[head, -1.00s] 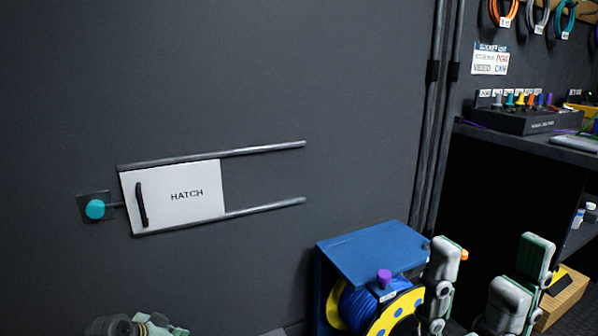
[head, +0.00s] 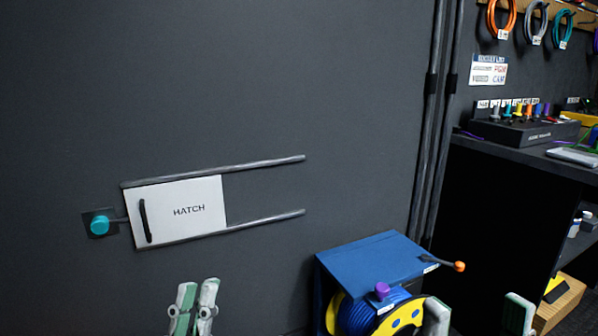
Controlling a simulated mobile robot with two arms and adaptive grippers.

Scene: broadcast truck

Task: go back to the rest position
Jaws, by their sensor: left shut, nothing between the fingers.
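My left gripper (head: 195,307) shows at the bottom, left of centre, pointing up. Its two pale green and white fingers are shut with nothing between them. It is below the hatch and apart from it. My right gripper (head: 478,317) shows at the bottom edge as two fingertips standing wide apart, open and empty. Its left fingertip overlaps the lower right of the cable reel in the picture. The rest of both arms is out of view.
A white hatch panel (head: 195,222) with a black handle sits at the left end of two wall rails, beside a teal knob (head: 99,225). A blue box (head: 375,258) with an orange-tipped lever holds a yellow and blue cable reel (head: 385,320). A dark desk (head: 520,150) stands right.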

